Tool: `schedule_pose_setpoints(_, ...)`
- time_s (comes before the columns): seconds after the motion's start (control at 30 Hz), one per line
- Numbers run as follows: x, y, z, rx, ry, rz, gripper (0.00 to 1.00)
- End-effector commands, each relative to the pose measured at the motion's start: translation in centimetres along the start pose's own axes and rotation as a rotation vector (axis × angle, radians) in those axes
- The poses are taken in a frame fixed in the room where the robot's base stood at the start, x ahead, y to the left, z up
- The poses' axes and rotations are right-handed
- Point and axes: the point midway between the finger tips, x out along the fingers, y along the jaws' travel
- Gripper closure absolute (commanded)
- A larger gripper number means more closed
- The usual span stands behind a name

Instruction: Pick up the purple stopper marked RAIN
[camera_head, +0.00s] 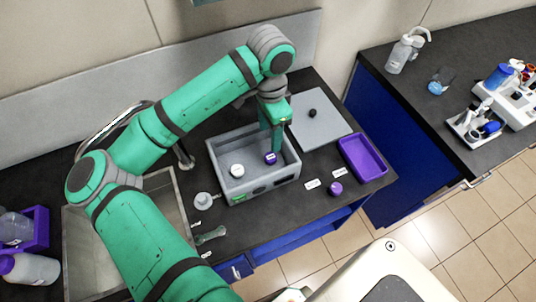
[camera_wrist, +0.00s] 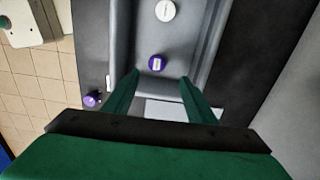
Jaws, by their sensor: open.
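A purple stopper with a pale mark on top (camera_head: 270,158) sits inside the grey open box (camera_head: 222,160); it also shows in the wrist view (camera_wrist: 156,62). A second purple stopper (camera_head: 335,188) stands on the bench outside the box, and shows at the left in the wrist view (camera_wrist: 92,99). I cannot read the lettering on either, so I cannot tell which is marked RAIN. My gripper (camera_wrist: 160,78) points down over the box, open and empty. In the wrist view the first stopper lies just beyond the fingertips, roughly between their lines.
A white round stopper (camera_head: 237,170) is also in the box, whose walls rise around my gripper. A grey lid with a black knob (camera_head: 325,125), a purple tray (camera_head: 375,170) and small white labels (camera_head: 312,184) lie to the right. A sink (camera_head: 75,230) is at left.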

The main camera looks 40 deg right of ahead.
Motion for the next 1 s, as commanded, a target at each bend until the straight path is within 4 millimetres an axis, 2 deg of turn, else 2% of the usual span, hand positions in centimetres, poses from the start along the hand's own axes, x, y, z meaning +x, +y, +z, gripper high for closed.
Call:
schedule_pose_setpoints(0.23, 3.7, 0.1, 0.0, -0.002, 0.0, 0.003, 0.48)
schedule_pose_setpoints(0.53, 5.8, 0.2, 0.0, -0.002, 0.001, 0.001, 0.48)
schedule_pose_setpoints(0.8, 9.4, 0.5, 0.3, -0.01, 0.001, 0.001, 0.48)
schedule_pose_setpoints(1.0, 10.2, 0.6, 0.1, -0.005, 0.002, 0.001, 0.48)
